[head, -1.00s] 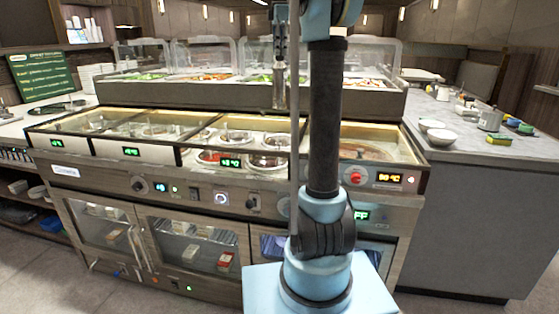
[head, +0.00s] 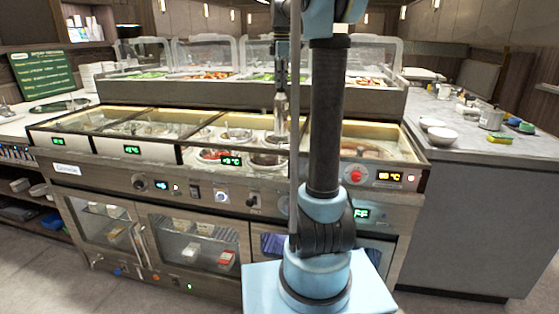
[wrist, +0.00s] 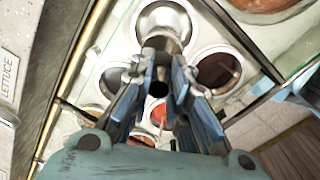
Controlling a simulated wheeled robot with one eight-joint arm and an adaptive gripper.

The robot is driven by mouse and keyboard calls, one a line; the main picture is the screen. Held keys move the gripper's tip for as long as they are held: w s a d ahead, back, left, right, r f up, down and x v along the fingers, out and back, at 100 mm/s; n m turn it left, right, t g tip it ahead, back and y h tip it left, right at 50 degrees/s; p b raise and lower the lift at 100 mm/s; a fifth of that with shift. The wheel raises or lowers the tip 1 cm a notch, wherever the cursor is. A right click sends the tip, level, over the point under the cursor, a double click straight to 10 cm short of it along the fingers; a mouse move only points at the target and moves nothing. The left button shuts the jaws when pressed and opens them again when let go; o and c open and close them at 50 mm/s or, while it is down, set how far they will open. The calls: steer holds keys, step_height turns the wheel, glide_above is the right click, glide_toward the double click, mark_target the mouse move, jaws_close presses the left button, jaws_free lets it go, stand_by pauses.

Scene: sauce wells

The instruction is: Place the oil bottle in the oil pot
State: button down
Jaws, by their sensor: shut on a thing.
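My gripper (wrist: 160,85) is shut on a slim grey bottle (wrist: 163,45), which I take to be the oil bottle. In the head view the bottle (head: 281,104) hangs upright below the gripper, in front of the raised back shelf and above the sauce wells. In the wrist view its far end overlaps the near rim of a pale round pot (wrist: 165,18); I cannot tell whether it is inside or above it. A dark-filled pot (wrist: 218,70) is to the right. Which pot is the oil pot is not clear, and my arm hides part of the wells in the head view.
Other round pots, some with red sauce, surround the bottle closely. A raised shelf (head: 220,88) with clear guards stands behind the wells. A grey counter (head: 455,145) with bowls (head: 442,134) is at the right. Open floor lies in front.

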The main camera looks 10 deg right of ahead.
mark_target(281, 105)
steer(key=shift+f+n, duration=0.65)
steer(key=shift+f, duration=1.9)
steer(key=shift+f+n, duration=0.65)
steer(key=shift+f, duration=1.9)
steer(key=c, duration=1.5)
jaws_free()
steer(key=shift+f, duration=0.1)
steer(key=shift+c, duration=0.2)
step_height(281, 105, up, 12)
steer(key=shift+s, duration=0.2)
